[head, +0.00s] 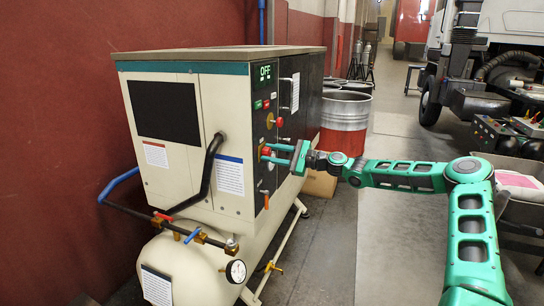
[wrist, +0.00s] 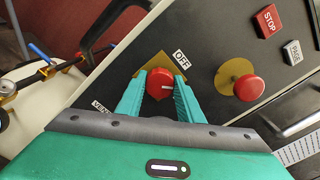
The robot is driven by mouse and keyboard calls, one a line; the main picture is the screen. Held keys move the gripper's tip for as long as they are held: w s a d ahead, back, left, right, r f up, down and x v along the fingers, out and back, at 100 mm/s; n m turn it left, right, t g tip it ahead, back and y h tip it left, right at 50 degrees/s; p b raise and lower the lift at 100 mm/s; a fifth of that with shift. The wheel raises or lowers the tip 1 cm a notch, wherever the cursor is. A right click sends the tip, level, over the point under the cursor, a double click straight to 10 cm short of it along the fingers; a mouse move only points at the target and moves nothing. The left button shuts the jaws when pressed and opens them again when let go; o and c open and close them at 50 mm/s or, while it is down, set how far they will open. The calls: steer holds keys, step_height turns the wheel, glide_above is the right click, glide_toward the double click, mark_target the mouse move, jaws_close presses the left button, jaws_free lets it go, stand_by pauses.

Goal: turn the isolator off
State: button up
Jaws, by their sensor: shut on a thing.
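The isolator is a round red knob (wrist: 159,84) with a white mark, on a yellow plate (wrist: 152,63) on the dark panel. An OFF label (wrist: 180,60) is at the plate's upper right in the wrist view; the white mark points rightward, a little below that label. My gripper (wrist: 160,90) is shut on the red knob, one green finger on each side. In the head view my gripper (head: 272,153) reaches the panel from the right, and its fingers partly hide the knob.
A red mushroom button (wrist: 250,87) on a yellow collar is close to the right finger. The compressor's display (head: 265,73) reads OFF. A black hose (head: 208,170) bends left of the panel. A red-and-silver drum (head: 345,120) stands behind.

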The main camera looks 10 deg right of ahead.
steer(key=n, duration=0.5)
steer(key=shift+s+a+f+n, duration=0.1)
steer(key=shift+s+a+n, duration=0.05)
steer(key=shift+a+n, duration=0.15)
steer(key=shift+f+n, duration=0.15)
steer(key=shift+n, duration=1.95)
steer(key=shift+s, duration=0.1)
steer(key=o, duration=1.1)
steer(key=shift+f, duration=0.1)
steer(key=shift+c, duration=0.2)
steer(key=shift+d, duration=0.1)
